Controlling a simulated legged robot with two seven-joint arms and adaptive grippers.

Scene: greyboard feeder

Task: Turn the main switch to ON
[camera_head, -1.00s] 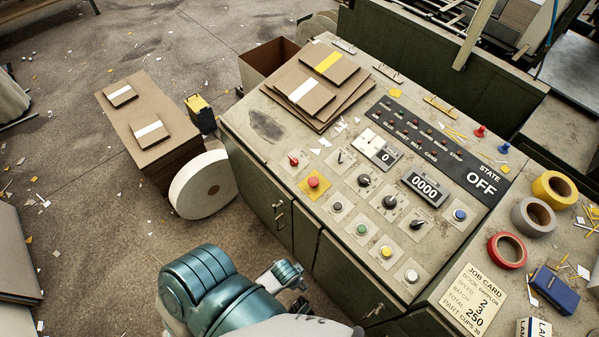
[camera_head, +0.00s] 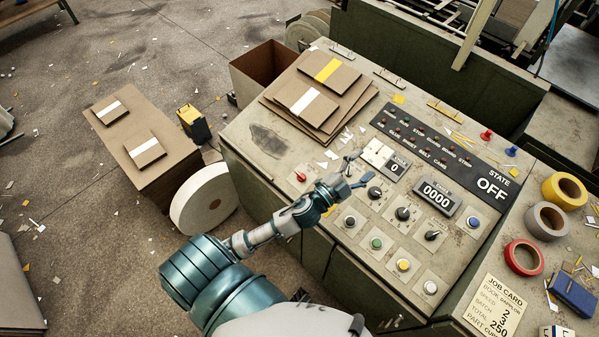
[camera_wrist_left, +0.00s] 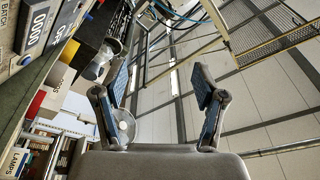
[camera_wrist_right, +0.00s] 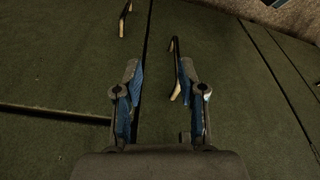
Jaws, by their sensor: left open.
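The control panel (camera_head: 262,170) slopes on a green cabinet. Its state display (camera_head: 491,188) reads OFF. A small red rotary knob (camera_head: 300,176) sits near the panel's left edge. A dark selector knob (camera_head: 375,192) is farther right. The labels are too small to read, so I cannot tell which is the main switch. My left gripper (camera_head: 358,171) is open and empty above the panel, between these two knobs; its fingers also show apart in the left wrist view (camera_wrist_left: 160,82). It hides part of the yellow plate and the red button. My right gripper (camera_wrist_right: 158,76) is open before green cabinet doors.
Black knobs and coloured buttons (camera_head: 403,265) fill the lower panel. Stacked boards (camera_head: 318,90) lie at its far left end. Tape rolls (camera_head: 523,257) and a job card (camera_head: 497,306) lie at the right. A door handle (camera_wrist_right: 175,66) is near my right gripper. A paper roll (camera_head: 202,200) stands left of the cabinet.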

